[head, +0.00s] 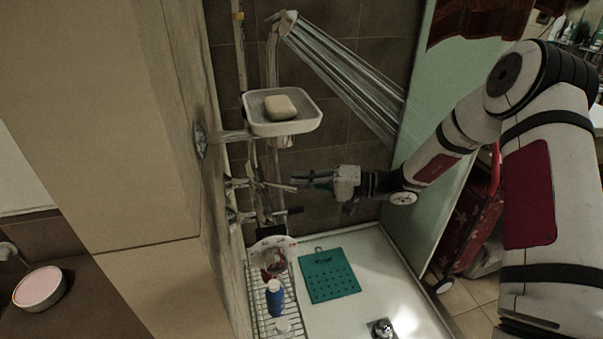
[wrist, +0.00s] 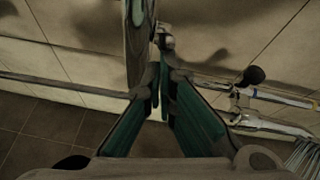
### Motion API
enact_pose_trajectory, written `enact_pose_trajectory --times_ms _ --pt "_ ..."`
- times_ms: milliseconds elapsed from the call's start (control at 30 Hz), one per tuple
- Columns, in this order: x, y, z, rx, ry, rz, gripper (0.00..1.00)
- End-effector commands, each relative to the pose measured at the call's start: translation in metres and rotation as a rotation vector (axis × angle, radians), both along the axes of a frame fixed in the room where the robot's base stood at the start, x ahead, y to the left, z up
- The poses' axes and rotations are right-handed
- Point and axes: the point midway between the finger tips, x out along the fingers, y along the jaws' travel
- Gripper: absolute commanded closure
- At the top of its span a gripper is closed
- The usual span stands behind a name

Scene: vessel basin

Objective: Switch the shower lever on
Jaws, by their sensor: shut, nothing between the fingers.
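My gripper (head: 308,181) reaches in from the right to the tap fittings on the tiled shower wall. Its fingers are shut and empty, and the fingertips also show in the wrist view (wrist: 159,82). A thin metal lever (head: 276,187) lies just left of the fingertips in the head view; whether they touch is unclear. A metal fitting (wrist: 166,42) shows just beyond the fingertips in the wrist view. A second handle with a dark end (head: 294,211) sits just below; a dark knob (wrist: 254,75) shows in the wrist view. Streaks like running water (head: 345,72) leave the shower head (head: 287,20).
A soap dish (head: 260,127) with a bar of soap (head: 281,107) juts out above my gripper. Below are a wire rack (head: 262,322) with a blue bottle (head: 274,297) and a green mat (head: 327,275) in the basin. A glass panel (head: 440,150) stands at right.

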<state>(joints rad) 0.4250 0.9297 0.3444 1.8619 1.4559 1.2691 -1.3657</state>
Motion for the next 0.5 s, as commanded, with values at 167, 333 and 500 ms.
enact_pose_trajectory --times_ms 167,333,500 --pt "-0.021 0.002 0.006 0.003 0.007 -0.130 1.00" --pt "-0.030 0.005 0.004 0.002 0.003 -0.202 1.00" --pt "-0.037 0.009 0.002 0.001 0.001 -0.199 1.00"
